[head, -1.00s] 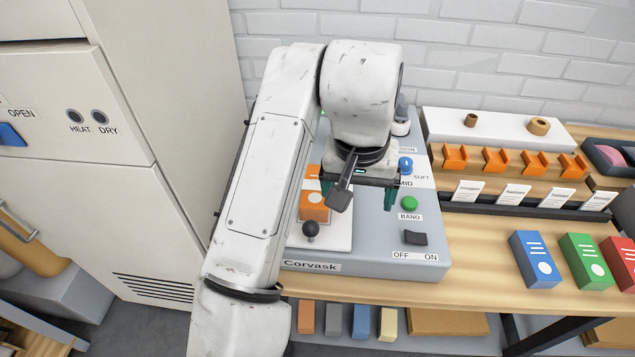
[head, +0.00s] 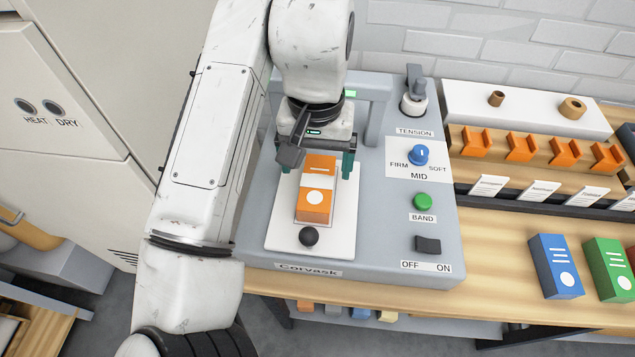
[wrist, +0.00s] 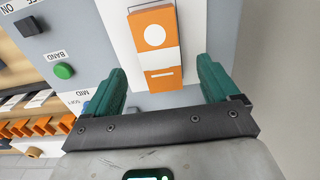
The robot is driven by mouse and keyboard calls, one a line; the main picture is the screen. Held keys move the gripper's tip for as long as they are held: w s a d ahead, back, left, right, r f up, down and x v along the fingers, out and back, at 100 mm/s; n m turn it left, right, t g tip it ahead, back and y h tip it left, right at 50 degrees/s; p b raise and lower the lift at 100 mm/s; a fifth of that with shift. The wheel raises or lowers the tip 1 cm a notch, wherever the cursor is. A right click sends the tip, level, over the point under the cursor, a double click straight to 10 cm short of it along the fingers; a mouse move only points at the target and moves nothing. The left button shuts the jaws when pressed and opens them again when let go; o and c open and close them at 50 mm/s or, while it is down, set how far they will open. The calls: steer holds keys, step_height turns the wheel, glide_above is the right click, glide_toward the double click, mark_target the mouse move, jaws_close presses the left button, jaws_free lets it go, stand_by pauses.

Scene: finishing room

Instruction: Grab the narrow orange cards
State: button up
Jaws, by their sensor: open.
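The narrow orange cards (head: 316,203) form an upright-looking orange stack with a white band and a white circle. They rest on the white plate (head: 283,235) of the grey Corvask machine (head: 400,260). In the wrist view the orange cards (wrist: 154,40) show between and beyond the fingertips. My gripper (head: 316,163) is open, its green fingers on either side of the far end of the cards. I cannot tell whether the fingers touch them. In the wrist view my gripper (wrist: 161,82) has a gap on both sides of the cards.
A black knob (head: 309,236) stands at the plate's near end. To the right are the blue dial (head: 418,155), green button (head: 423,201) and black switch (head: 427,244). Blue (head: 556,266) and green (head: 610,265) boxes stand farther right. A grey arch (head: 375,110) rises behind my gripper.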

mark_target(318, 181)
step_height(318, 181, down, 7)
steer(key=shift+w+r+p, duration=0.15)
steer(key=shift+r+p, duration=0.05)
steer(key=shift+p, duration=0.1)
steer(key=shift+d, duration=0.1)
steer(key=c, duration=1.3)
steer(key=shift+r, duration=0.1)
